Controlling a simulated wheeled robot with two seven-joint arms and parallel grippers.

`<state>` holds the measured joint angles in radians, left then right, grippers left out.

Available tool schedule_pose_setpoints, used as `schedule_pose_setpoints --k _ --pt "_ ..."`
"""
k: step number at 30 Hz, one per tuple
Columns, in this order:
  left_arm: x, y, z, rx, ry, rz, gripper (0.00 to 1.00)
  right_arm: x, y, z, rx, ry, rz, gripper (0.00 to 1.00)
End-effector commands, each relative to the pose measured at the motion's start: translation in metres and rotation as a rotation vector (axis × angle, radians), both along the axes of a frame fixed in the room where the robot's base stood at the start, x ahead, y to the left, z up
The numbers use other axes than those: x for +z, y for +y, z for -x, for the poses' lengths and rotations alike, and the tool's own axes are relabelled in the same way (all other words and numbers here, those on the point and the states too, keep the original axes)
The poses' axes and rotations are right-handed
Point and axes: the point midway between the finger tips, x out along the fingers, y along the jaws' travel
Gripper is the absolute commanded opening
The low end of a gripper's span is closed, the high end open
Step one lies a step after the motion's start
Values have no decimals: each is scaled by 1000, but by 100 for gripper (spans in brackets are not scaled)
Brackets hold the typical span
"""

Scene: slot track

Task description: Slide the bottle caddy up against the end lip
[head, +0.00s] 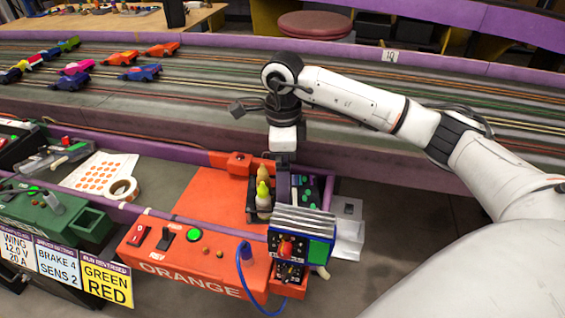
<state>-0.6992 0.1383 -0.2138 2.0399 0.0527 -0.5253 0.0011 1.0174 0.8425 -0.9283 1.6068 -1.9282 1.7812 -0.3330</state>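The bottle caddy (250,212) appears to be the dark holder on the orange station, with small pale and yellow-green bottles (263,195) standing in it. My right gripper (282,178) points down at the caddy, right beside the bottles. Its fingertips are small and partly hidden, so I cannot tell whether they grip the caddy. I cannot make out the end lip clearly; a raised orange edge (220,157) runs along the far side of the station. My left gripper is not in view.
A control box with grey fins (305,222) stands close in front of the caddy. A blue cable (243,270) hangs at the front. Orange surface (212,200) is bare left of the caddy. A tape roll (122,188) lies farther left. The slot track (210,85) with toy cars runs behind.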

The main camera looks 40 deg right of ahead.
Motion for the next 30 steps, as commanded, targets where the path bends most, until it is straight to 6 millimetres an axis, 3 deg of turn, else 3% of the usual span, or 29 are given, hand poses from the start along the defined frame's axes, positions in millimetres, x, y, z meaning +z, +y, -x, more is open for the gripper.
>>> schedule_pose_setpoints --k 3,10,24,30 --pt "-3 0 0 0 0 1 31 -25 0 1 1 4 0 100" --pt "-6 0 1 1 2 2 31 -56 0 0 1 2 -1 100" --pt "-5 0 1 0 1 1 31 -67 0 0 1 -1 0 100" --pt "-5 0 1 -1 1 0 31 -67 0 0 1 -1 0 66"
